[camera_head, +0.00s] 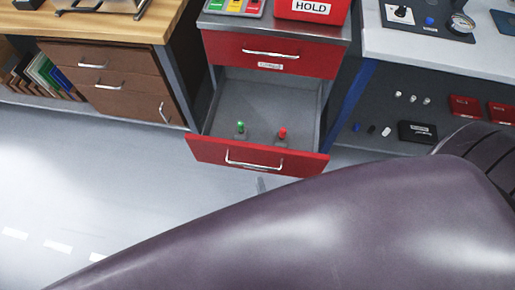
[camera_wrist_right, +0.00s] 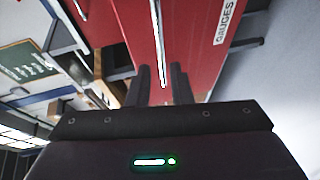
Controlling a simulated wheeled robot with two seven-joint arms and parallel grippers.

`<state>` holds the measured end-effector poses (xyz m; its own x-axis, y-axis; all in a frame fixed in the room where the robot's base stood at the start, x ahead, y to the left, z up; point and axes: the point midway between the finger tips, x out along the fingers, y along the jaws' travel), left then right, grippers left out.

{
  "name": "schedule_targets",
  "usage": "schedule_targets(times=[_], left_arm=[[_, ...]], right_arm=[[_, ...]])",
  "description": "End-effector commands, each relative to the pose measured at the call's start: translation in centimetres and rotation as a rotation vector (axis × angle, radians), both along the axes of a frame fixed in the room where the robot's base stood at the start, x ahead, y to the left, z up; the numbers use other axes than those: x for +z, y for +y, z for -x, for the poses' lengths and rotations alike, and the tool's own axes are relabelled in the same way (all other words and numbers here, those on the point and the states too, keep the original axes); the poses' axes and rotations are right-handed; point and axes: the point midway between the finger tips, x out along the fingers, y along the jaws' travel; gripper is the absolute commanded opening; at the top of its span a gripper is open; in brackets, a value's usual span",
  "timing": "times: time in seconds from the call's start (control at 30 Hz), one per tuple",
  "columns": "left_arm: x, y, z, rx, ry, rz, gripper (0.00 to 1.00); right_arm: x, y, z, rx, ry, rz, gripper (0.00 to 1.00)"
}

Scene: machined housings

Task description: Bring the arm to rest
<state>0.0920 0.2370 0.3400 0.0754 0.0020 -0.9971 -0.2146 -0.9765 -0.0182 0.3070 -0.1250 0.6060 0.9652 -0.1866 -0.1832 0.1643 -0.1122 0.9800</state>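My right gripper's fingers (camera_wrist_right: 163,86) are apart in the right wrist view, in front of a red drawer front (camera_wrist_right: 200,60) labelled GAUGES. A long bar handle (camera_wrist_right: 157,40) lines up with the gap between them; whether they touch it I cannot tell. In the head view only a small grey tip of the right gripper (camera_head: 262,186) shows, just below the open red drawer (camera_head: 210,150); my large dark arm hides the rest. A green-topped piece (camera_head: 240,129) and a red-topped piece (camera_head: 282,136) stand in the drawer. My left gripper is not in view.
A closed red drawer (camera_head: 225,48) is above the open one. A red HOLD box (camera_head: 310,10) stands on the cabinet top. A wooden bench (camera_head: 100,25) is at left, a light workbench (camera_head: 430,45) at right. Floor at lower left is clear.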

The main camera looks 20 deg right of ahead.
Motion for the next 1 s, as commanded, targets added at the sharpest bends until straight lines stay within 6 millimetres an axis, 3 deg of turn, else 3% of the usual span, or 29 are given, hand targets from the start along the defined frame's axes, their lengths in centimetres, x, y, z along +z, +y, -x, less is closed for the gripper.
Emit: schedule_targets(times=[0.17,0.4,0.57,0.67,0.77,0.9,1.0], left_arm=[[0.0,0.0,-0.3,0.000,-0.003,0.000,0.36],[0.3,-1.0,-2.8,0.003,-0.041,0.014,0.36],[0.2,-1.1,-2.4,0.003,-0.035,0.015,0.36],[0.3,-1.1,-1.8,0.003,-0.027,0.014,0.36],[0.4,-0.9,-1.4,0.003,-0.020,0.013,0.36],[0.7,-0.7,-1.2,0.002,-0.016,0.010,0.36],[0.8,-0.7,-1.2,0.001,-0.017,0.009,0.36]], right_arm=[[0.0,-0.1,-0.1,0.000,-0.001,0.000,0.19],[0.0,0.0,0.0,0.000,-0.001,0.000,0.19],[-0.8,-0.3,0.0,0.001,0.020,-0.023,0.19],[-4.0,-1.1,0.5,-0.006,0.104,-0.127,0.19],[-9.5,-2.8,2.2,-0.055,0.268,-0.313,0.19],[-17.7,-6.0,7.1,-0.243,0.557,-0.610,0.19],[-21.8,-8.1,11.6,-0.435,0.738,-0.782,0.19]])
